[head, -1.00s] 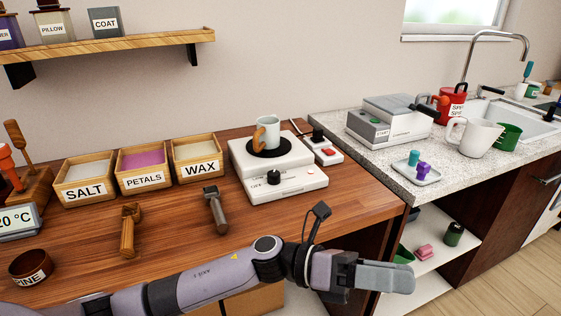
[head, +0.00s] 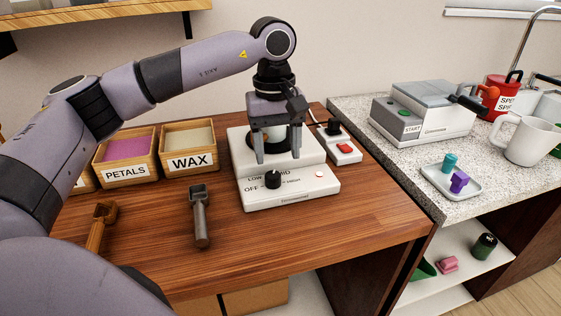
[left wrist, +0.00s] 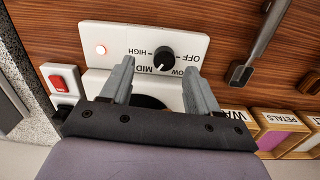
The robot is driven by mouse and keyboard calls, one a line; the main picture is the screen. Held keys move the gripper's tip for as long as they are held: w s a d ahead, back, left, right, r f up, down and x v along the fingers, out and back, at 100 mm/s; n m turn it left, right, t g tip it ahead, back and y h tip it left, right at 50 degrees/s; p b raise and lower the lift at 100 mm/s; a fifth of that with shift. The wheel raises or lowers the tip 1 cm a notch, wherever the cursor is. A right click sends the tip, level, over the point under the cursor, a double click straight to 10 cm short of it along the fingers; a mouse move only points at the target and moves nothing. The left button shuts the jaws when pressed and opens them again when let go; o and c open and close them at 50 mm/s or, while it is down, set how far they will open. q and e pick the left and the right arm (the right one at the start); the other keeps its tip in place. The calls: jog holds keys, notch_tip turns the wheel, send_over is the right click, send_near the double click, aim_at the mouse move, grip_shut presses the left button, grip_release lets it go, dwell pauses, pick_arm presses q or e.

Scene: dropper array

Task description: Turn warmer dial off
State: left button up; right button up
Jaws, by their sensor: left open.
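The white warmer (head: 290,196) stands on the wooden counter. Its black dial (head: 273,180) is on the front panel among OFF, LOW, MID and HIGH labels. The dial also shows in the left wrist view (left wrist: 164,56); its exact setting is hard to read. A small red light (left wrist: 101,49) glows on the panel. My left gripper (head: 277,158) is open and points down over the warmer, behind the dial in the head view. Its fingers (left wrist: 158,69) are apart and not on the dial. My right gripper is out of view.
A power strip with a red switch (head: 345,148) lies right of the warmer. The wax bin (head: 190,161) and petals bin (head: 125,173) stand to its left. A grey-handled tool (head: 201,220) lies in front. The counter before the warmer is clear.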

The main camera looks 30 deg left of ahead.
aim_at(272, 174)
pick_arm(q)
jog(key=shift+w+a+r+y, duration=0.2)
jog(key=shift+a+r+y, duration=0.1)
jog(key=shift+a, duration=0.3)
jog(key=shift+a+f, duration=0.1)
jog(key=shift+a, duration=0.05)
notch_tip(272, 174, down, 7)
jog(key=shift+r, duration=0.15)
jog(key=c, duration=1)
